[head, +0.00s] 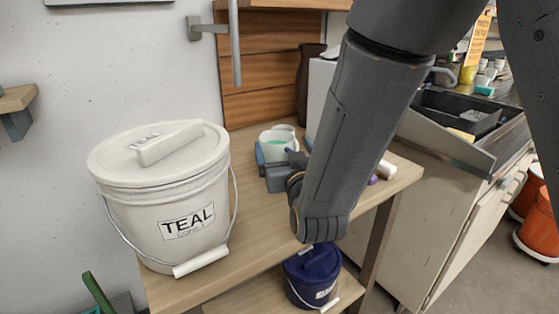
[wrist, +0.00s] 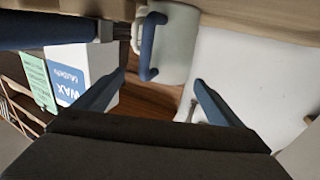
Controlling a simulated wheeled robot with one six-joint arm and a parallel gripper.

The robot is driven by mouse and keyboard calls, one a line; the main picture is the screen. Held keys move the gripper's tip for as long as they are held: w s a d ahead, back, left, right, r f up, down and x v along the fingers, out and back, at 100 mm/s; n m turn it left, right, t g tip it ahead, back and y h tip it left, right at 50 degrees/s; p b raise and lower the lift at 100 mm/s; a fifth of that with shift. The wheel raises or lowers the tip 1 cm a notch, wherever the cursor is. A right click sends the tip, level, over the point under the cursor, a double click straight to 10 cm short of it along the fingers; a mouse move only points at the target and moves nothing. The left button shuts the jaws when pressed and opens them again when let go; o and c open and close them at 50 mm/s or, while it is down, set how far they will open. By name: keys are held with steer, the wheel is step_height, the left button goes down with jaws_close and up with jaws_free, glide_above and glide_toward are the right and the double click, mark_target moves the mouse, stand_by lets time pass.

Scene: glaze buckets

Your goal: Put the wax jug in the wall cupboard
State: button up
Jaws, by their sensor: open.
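A pale jug (wrist: 178,48) with a dark blue handle (wrist: 148,46) is at the top middle of the wrist view. A white block (wrist: 98,68) with a blue WAX label is left of it. I cannot identify the wall cupboard; a slatted wooden unit (head: 262,62) is behind the bench.
A large TEAL bucket (head: 160,210) stands left on the bench top (head: 255,225). A dark blue bucket (head: 312,272) is on the lower shelf. A sink (head: 470,125) is at right. A brush (wrist: 45,30) with a blue handle crosses the wrist view's left.

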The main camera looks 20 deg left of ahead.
mark_target(277, 139)
steer(key=x, duration=0.2)
steer(key=p+x, duration=0.1)
steer(key=x, duration=0.2)
steer(key=shift+s+a, duration=0.1)
steer(key=shift+a, duration=0.25)
steer(key=c, duration=2.1)
steer(key=shift+r, duration=0.2)
